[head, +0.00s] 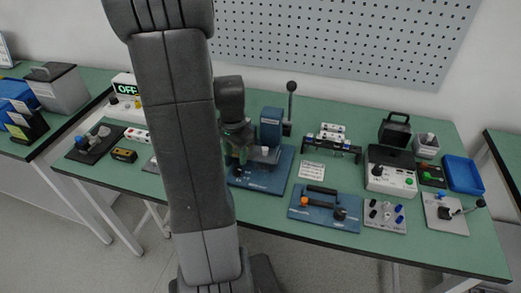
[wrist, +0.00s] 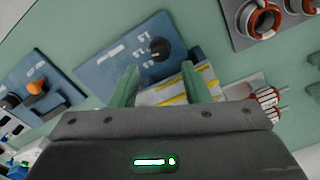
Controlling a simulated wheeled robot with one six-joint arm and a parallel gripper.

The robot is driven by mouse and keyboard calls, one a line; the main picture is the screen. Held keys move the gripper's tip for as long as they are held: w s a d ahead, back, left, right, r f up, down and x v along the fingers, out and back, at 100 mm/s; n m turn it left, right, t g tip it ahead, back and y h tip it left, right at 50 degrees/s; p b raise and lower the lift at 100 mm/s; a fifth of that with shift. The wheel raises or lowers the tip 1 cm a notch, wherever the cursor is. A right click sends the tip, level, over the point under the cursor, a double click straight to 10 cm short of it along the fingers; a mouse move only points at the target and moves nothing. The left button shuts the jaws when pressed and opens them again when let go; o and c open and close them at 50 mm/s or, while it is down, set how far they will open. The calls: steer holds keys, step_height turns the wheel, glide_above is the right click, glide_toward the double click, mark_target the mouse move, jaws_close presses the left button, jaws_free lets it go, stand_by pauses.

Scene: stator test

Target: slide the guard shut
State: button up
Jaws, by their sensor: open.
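My gripper (wrist: 160,70) is open in the wrist view, with its two green fingers apart. A pale block with yellow stripes (wrist: 172,92) shows between and just beyond the fingers; it may be the guard, but I cannot tell for certain. I cannot tell whether the fingers touch it. A blue base plate (wrist: 115,62) with a black knob (wrist: 160,48) lies beyond. In the head view my gripper (head: 238,150) is partly hidden by my arm, over the left side of a blue plate (head: 262,183) with a blue upright fixture (head: 270,125). The guard is not clear there.
A lever with a black ball (head: 291,90) stands beside the fixture. A blue panel with a black handle (head: 325,210) lies to its right. In the wrist view, a part with red windings (wrist: 266,98) is right of the fingers. Green tabletop (head: 350,118) is bare toward the back.

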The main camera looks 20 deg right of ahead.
steer(key=shift+o, duration=0.4)
steer(key=w+d+r+n+p, duration=0.1)
steer(key=w+r+n+p, duration=0.2)
steer(key=r, duration=0.6)
steer(key=w+d+r+n+p, duration=0.1)
steer(key=w+r+n+p, duration=0.15)
steer(key=r+n, duration=0.45)
steer(key=f+m, duration=0.1)
steer(key=f, duration=0.5)
steer(key=f+m, duration=0.1)
steer(key=f, duration=0.5)
steer(key=shift+w+d+p, duration=0.15)
steer(key=shift+w+p, duration=0.05)
steer(key=shift+p, duration=0.1)
jaws_close()
